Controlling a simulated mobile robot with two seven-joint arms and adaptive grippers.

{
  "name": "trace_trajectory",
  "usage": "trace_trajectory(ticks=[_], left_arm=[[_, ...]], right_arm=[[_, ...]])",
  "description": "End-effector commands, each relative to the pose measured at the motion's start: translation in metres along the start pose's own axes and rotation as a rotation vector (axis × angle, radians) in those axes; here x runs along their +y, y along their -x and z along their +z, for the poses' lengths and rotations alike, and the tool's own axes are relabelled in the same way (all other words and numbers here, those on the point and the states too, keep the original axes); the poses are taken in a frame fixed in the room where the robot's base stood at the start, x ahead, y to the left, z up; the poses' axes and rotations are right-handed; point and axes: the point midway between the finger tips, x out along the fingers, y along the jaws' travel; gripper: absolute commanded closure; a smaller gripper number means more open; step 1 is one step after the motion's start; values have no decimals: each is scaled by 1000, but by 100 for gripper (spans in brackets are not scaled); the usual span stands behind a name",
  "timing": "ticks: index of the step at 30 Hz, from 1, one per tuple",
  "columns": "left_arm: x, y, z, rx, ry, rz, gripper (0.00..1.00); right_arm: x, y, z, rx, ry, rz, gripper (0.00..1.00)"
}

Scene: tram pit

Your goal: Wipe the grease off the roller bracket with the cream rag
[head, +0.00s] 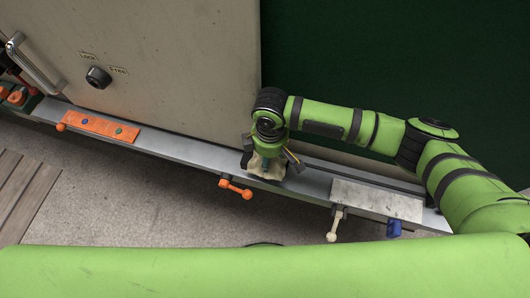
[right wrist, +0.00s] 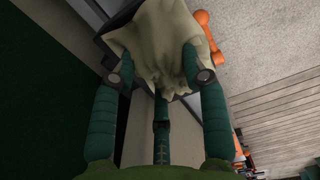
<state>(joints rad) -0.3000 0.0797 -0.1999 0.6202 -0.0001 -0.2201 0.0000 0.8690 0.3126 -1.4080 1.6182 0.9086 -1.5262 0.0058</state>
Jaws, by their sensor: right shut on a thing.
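My right gripper (head: 266,152) is shut on the cream rag (head: 270,170), over the middle of the long grey rail. In the right wrist view the crumpled cream rag (right wrist: 155,40) is bunched between the fingers of my right gripper (right wrist: 158,78) and spreads out beyond them. A dark part (right wrist: 113,62) shows at the rag's edge there; it looks like the roller bracket, mostly covered by the rag and gripper. I cannot see any grease, nor tell whether the rag touches the bracket. My left gripper is not in view.
The grey rail (head: 187,147) runs below a beige cabinet (head: 170,60). An orange plate (head: 98,125) lies on its left part, a pale block (head: 377,198) on its right. An orange handle (head: 236,188), a cream handle (head: 334,224) and a blue piece (head: 394,228) stick out in front.

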Motion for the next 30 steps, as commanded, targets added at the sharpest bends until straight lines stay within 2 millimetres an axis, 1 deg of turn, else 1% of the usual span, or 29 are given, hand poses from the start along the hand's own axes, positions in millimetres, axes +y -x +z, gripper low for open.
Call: trace_trajectory(ticks=[5, 8, 24, 30], left_arm=[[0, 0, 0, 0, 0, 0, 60], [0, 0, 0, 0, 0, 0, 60], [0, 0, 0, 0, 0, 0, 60], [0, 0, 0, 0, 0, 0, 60]], right_arm=[[0, 0, 0, -1, 0, 0, 88], [0, 5, 0, 0, 0, 0, 88], [0, 59, -1, 2, 1, 1, 88], [0, 70, 0, -1, 0, 0, 88]])
